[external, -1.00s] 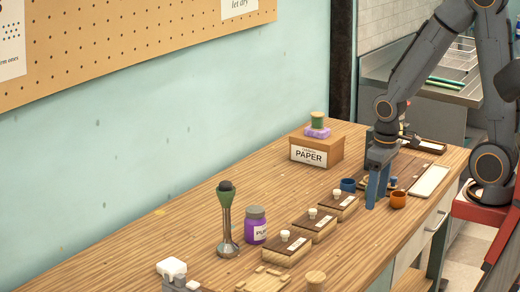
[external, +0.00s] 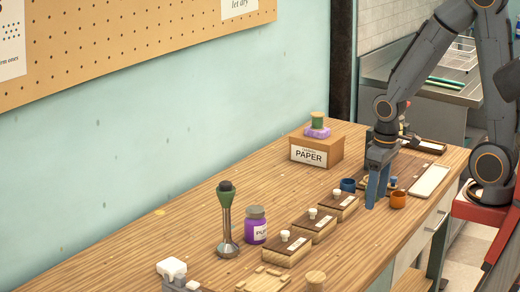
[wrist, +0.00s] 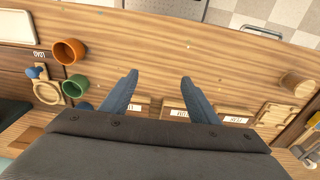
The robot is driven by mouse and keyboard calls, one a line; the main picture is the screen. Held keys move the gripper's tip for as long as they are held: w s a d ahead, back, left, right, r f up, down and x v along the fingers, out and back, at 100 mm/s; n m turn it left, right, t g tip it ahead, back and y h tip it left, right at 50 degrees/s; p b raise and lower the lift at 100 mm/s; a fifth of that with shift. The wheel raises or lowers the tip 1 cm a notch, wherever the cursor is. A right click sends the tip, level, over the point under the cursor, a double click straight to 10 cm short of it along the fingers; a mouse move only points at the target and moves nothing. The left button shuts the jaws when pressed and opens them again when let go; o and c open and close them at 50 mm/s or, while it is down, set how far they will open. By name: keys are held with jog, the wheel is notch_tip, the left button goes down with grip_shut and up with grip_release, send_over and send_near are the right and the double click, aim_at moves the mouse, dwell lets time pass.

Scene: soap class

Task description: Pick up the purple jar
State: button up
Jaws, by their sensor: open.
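The purple jar (external: 256,226) stands upright on the wooden bench in the external view. It has a grey lid and a white label, and sits just right of a green-handled stick blender (external: 227,220). My gripper (external: 377,190) is well to the right of and behind the jar, pointing down above the bench near the small cups. In the wrist view my gripper (wrist: 158,82) shows two blue fingers apart with nothing between them. The jar does not show in the wrist view.
Several wooden boxes with white knobs (external: 288,246) line the bench between the jar and my gripper. A blue cup (external: 348,185) and an orange cup (external: 398,199) flank the gripper. A paper box (external: 317,150) stands behind. Bare bench lies behind the jar.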

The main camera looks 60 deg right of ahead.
jog(key=shift+o, duration=0.3)
jog(key=shift+o, duration=1.4)
jog(key=shift+r, duration=0.15)
